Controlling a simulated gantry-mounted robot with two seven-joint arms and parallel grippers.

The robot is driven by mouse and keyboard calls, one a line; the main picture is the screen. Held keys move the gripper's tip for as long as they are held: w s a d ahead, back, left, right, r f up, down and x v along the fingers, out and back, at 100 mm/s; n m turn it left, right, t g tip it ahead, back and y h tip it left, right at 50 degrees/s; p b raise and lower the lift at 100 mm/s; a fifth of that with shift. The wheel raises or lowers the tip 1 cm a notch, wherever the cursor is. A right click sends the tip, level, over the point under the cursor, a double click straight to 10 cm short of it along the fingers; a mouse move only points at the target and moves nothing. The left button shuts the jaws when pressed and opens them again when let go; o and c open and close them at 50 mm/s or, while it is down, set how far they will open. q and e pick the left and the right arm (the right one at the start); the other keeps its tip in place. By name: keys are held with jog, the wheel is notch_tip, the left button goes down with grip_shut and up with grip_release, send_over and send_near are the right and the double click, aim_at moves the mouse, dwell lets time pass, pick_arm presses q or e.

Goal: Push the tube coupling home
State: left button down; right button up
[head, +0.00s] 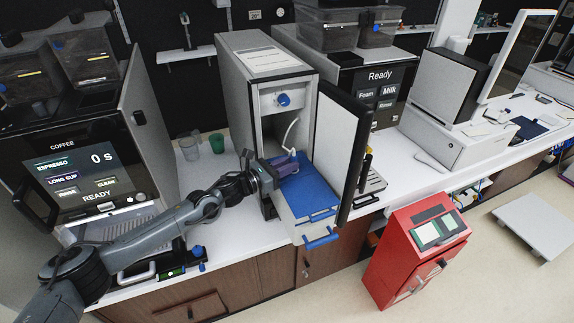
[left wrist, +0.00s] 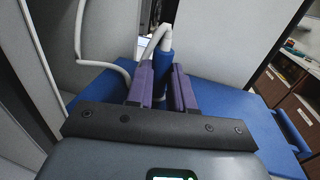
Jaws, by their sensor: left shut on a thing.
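My left gripper (head: 283,163) reaches in front of the open grey unit (head: 243,100). In the left wrist view its purple fingers (left wrist: 162,88) are shut on a blue coupling (left wrist: 163,62). The coupling stands roughly upright between the fingers, with a white tube (left wrist: 157,36) running from its upper end. The tube (head: 291,132) also shows in the head view, hanging at the unit's opening. The coupling's lower end and whatever it mates with are hidden by the fingers and gripper body. My right gripper is not in view.
A blue-topped drawer or tray (head: 307,188) extends from the unit below the gripper. The open door (head: 336,150) stands close on the right. A coffee machine (head: 88,165) stands left, with cups (head: 217,143) between. A red box (head: 415,250) stands on the floor.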

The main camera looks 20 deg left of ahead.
pick_arm(q)
jog(key=c, duration=0.9)
grip_release()
